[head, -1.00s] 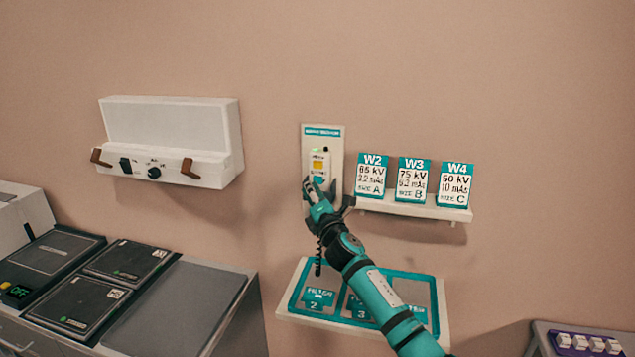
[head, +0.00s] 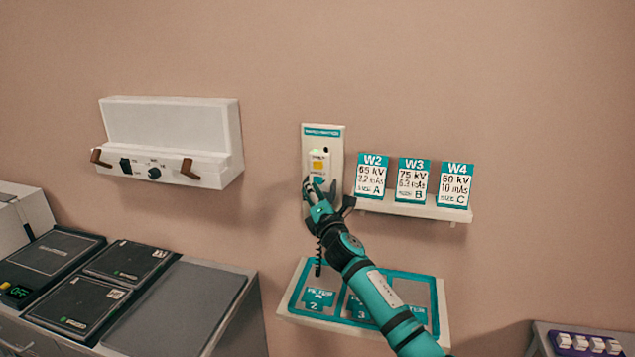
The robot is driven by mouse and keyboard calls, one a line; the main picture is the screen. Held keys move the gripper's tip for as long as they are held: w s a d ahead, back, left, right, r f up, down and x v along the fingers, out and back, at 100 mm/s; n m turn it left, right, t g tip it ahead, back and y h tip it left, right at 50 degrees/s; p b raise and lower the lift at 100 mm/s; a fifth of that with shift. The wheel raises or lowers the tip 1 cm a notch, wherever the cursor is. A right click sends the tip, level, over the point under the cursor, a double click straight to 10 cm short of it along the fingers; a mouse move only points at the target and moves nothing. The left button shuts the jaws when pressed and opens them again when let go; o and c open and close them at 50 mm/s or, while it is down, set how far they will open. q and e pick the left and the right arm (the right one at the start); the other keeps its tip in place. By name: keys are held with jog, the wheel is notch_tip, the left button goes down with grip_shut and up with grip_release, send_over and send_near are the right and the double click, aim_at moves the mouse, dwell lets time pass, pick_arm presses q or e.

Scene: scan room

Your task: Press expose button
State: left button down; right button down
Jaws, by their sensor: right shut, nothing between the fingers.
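A white control unit (head: 319,160) with a yellow patch hangs on a pale wall panel (head: 335,137) with a teal header. I cannot tell which part of it is the expose button. My right gripper (head: 311,186) is shut and empty, with its fingertips at the lower part of this unit. The fingers hide the lower part of the unit and panel, so I cannot tell whether they touch it. My left gripper is not in view.
A shelf (head: 415,209) with cards W2, W3 and W4 is right of the panel. A tray (head: 283,311) with teal pieces sits below. A white wall box (head: 165,130) with brown handles is at left, above a counter (head: 180,300) with dark plates.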

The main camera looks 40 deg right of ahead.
jog(key=shift+w+d, duration=0.1)
jog(key=shift+d, duration=0.05)
jog(key=shift+w+d, duration=0.2)
jog(key=shift+w+d+b, duration=0.3)
jog(key=shift+d+b, duration=0.05)
dwell(1.0)
jog(key=shift+s+a, duration=0.1)
jog(key=shift+s+a+p, duration=0.3)
jog(key=shift+s+a, duration=0.25)
jog(key=shift+a, duration=0.1)
jog(key=s+a, duration=0.1)
jog(key=s+a+p, duration=0.1)
jog(key=s+a, duration=0.1)
jog(key=shift+s+a, duration=0.1)
jog(key=shift+a, duration=0.2)
